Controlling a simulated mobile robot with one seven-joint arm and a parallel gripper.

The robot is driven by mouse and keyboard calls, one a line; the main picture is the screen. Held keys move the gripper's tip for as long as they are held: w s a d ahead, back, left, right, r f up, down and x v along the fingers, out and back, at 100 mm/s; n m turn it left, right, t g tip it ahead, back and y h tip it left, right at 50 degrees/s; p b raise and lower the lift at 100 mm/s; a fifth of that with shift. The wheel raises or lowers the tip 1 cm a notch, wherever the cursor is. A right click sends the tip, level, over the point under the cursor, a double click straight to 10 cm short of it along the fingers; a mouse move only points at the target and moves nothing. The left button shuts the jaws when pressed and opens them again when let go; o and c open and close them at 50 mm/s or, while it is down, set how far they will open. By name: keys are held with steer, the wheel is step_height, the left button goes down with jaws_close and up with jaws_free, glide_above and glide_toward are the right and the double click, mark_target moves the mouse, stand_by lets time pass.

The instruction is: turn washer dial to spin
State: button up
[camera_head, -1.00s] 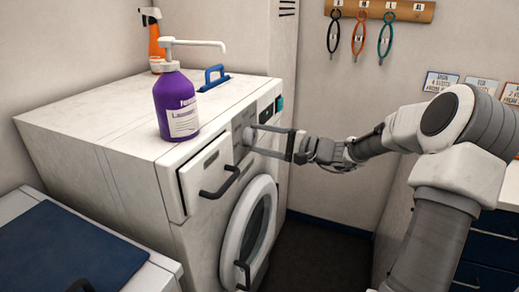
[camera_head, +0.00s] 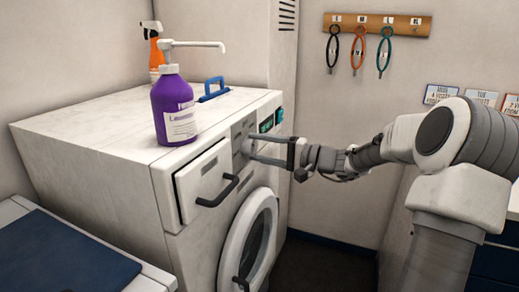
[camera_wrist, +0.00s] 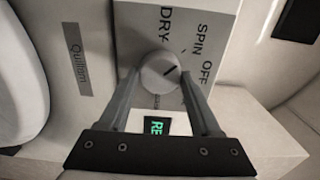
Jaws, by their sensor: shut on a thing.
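The washer (camera_head: 90,140) stands at the left, with its control panel facing right. My gripper (camera_head: 247,148) reaches the panel from the right. In the wrist view its two fingers are shut on the round pale dial (camera_wrist: 160,72), one on each side. The dial's dark pointer mark slants to the upper right, toward the SPIN label (camera_wrist: 202,38). The OFF label (camera_wrist: 208,68) lies just below SPIN, and the DRY label (camera_wrist: 167,20) is above the dial. In the head view the gripper largely hides the dial.
A purple pump bottle (camera_head: 174,108), an orange spray bottle (camera_head: 156,52) and a blue-handled brush (camera_head: 213,90) stand on the washer. A drawer handle (camera_head: 218,192) and the round door (camera_head: 255,235) lie below the panel. Green displays (camera_head: 266,124) are lit beside the gripper.

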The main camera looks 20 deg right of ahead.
steer(key=o, duration=1.4)
steer(key=shift+c, duration=0.2)
steer(key=shift+s+d, duration=0.1)
steer(key=shift+d, duration=0.05)
steer(key=p+v, duration=0.3)
steer(key=v, duration=1.4)
steer(key=shift+s+r, duration=0.1)
